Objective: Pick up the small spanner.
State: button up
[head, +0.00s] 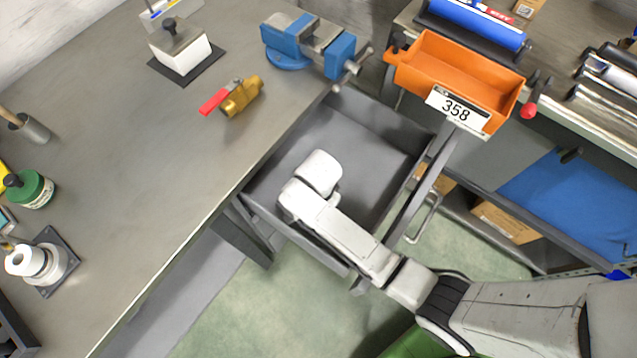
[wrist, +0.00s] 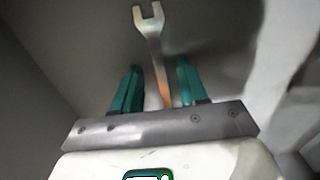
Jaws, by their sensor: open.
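The small spanner (wrist: 151,39) shows in the wrist view, its open-ended head at the top and its shank running down between my fingers. The shank turns orange-brown low down, and its lower end is hidden behind my gripper's mount. My gripper (wrist: 157,75) is open, with one teal finger on each side of the shank and a gap on both sides. I cannot tell how far the spanner lies below the fingertips. In the head view my arm reaches into the open grey drawer (head: 377,137); the spanner and my fingers are hidden there.
The drawer walls stand close around my wrist. The workbench (head: 130,130) is at left, with a blue vise (head: 285,40) and a brass valve with a red lever (head: 240,97). An orange bin (head: 455,70) marked 358 is at upper right. Green floor lies below.

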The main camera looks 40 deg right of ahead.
jog(key=shift+f, duration=0.1)
grip_shut()
dwell(0.4)
